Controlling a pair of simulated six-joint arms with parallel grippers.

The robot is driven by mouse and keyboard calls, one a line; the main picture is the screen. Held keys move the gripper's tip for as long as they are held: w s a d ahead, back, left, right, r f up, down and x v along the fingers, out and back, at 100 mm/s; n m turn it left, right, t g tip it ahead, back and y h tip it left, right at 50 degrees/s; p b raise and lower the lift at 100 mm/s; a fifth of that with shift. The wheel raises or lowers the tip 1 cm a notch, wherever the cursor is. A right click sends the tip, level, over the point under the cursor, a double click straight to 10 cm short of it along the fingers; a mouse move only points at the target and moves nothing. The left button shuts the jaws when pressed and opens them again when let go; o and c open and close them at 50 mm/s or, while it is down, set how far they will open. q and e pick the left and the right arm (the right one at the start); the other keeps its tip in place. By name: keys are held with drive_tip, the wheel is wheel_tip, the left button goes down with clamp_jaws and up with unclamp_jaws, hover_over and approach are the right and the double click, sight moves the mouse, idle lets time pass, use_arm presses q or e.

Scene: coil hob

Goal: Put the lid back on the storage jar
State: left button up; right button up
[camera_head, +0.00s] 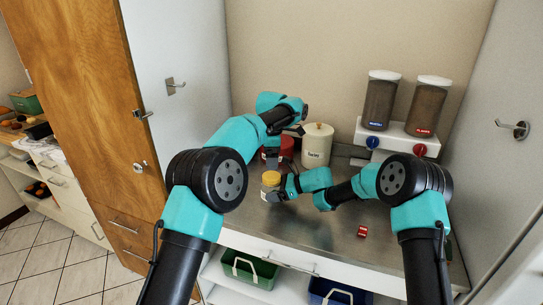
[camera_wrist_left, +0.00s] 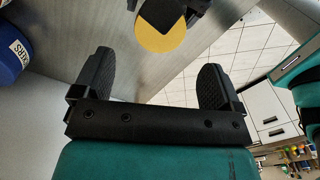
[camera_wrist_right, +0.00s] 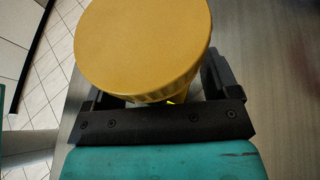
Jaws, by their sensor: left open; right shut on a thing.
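A small jar with a pale body and a round yellow lid (camera_head: 270,178) is near the counter's front left. The yellow lid (camera_wrist_right: 143,45) fills the middle of the right wrist view, flat top showing and ribbed at its edge. My right gripper (camera_head: 284,190) is shut on this jar from the right side; the lid hides its fingertips and the exact grip. My left gripper (camera_wrist_left: 155,80) is open and empty; its fingers stand wide apart. The yellow lid (camera_wrist_left: 162,38) also shows beyond them, partly covered by dark gripper parts.
A cream lidded canister (camera_head: 317,148) and a red canister (camera_head: 287,146) stand just behind. Two dispensers (camera_head: 380,98) stand at the back right. A small red box (camera_head: 362,231) lies on the right of the counter (camera_head: 320,225), with bare metal around it.

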sight(271, 176)
use_arm(q)
wheel_tip(271, 176, down, 8)
drive_tip(key=shift+r, duration=0.25)
drive_tip(key=c, duration=0.9)
drive_tip(key=shift+m, duration=1.6)
drive_tip(key=shift+c, duration=0.2)
drive_tip(key=o, duration=1)
